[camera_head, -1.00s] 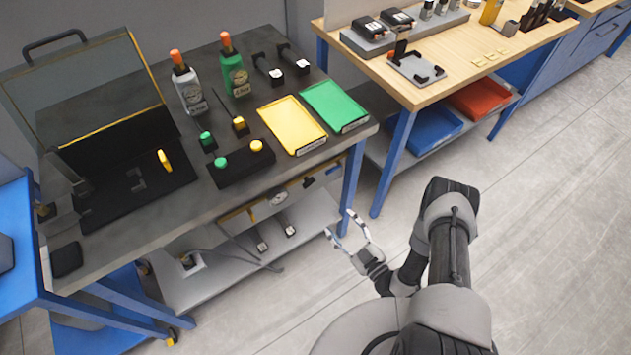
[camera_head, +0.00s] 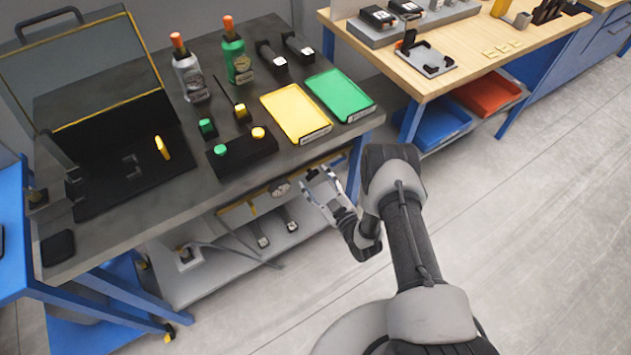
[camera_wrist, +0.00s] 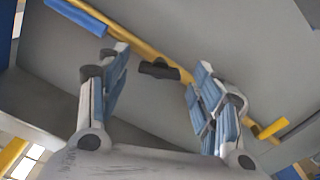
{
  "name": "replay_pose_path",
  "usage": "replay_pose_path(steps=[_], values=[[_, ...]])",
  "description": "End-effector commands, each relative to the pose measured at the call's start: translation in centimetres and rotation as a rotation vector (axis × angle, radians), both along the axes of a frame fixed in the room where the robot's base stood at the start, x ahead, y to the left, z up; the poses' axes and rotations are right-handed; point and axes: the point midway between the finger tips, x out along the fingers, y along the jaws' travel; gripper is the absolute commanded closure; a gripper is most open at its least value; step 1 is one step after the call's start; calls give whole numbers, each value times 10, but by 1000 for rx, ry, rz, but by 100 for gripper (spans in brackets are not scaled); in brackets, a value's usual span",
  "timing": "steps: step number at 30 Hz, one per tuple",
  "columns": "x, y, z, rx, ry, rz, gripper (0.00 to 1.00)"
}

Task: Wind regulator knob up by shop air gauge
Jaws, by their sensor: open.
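The shop air gauge (camera_head: 280,188) is a small round pale dial on the yellow air line under the front edge of the dark bench. A small black knob-like part (camera_head: 312,173) sits to its right on the same line, and I take it as the regulator knob. In the wrist view, a dark lobed knob (camera_wrist: 160,69) lies beyond the fingers, in the gap between them, beside a yellow pipe. My gripper (camera_head: 320,184) is open and empty in front of it. The fingers appear apart from the knob. The gauge face is too small to read.
The dark bench (camera_head: 225,190) stands above, with a yellow tray (camera_head: 296,113), a green tray (camera_head: 340,95) and a black button box (camera_head: 242,158). A grey lower shelf (camera_head: 215,270) holds small items below. The floor (camera_head: 520,230) at right is clear.

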Motion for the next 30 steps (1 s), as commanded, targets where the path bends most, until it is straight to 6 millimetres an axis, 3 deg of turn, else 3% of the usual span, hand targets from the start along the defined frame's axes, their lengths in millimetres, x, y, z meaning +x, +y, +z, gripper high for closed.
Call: replay_pose_path(steps=[13, 30], values=[[9, 6, 0, 0, 0, 0, 41], [9, 6, 0, -1, 1, 0, 79]])
